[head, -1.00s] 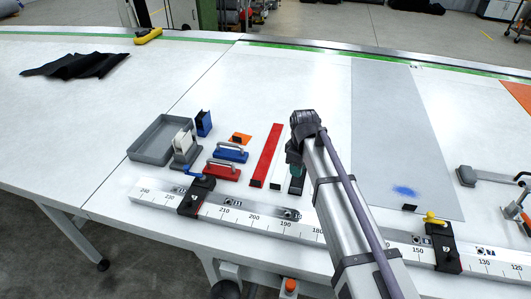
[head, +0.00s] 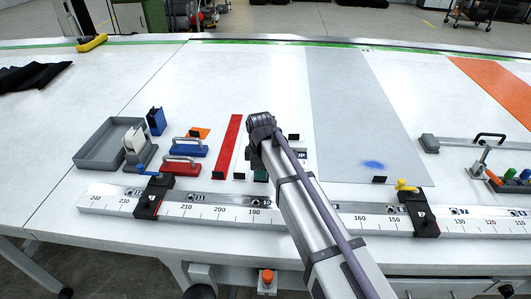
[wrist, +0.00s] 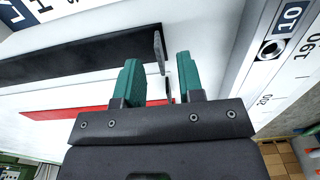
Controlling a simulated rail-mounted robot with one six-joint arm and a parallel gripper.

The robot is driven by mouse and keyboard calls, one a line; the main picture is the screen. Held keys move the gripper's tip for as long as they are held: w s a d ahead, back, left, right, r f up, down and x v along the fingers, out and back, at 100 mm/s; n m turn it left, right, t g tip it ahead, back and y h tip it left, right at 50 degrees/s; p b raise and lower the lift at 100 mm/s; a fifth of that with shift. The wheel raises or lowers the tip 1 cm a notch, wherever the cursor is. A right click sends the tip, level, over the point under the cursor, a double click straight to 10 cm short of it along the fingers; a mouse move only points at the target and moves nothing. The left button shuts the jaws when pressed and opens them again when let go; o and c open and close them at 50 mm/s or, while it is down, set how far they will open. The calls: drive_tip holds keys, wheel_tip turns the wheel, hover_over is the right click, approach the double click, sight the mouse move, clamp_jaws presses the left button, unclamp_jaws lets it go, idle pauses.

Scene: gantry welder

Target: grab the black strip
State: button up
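In the wrist view the black strip (wrist: 80,55) lies on the white table, running in from the left, with a grey upright tab at its near end. My gripper (wrist: 159,78) is open, its two green fingers apart with a gap between them. The fingertips are close to the strip's end, and nothing is clearly held. In the head view a green part of my gripper (head: 260,175) shows beside my arm. My arm hides most or all of the black strip there.
A red strip (head: 230,143) and a white strip (head: 240,155) lie left of my arm. A ruler rail (head: 220,212) with black clamps runs along the front. A grey tray (head: 88,155) and red and blue handled blocks stand left. A grey sheet (head: 350,90) lies right.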

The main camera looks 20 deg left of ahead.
wheel_tip(320, 180, down, 3)
drive_tip(key=shift+b, duration=0.6)
drive_tip(key=shift+r, duration=0.25)
clamp_jaws()
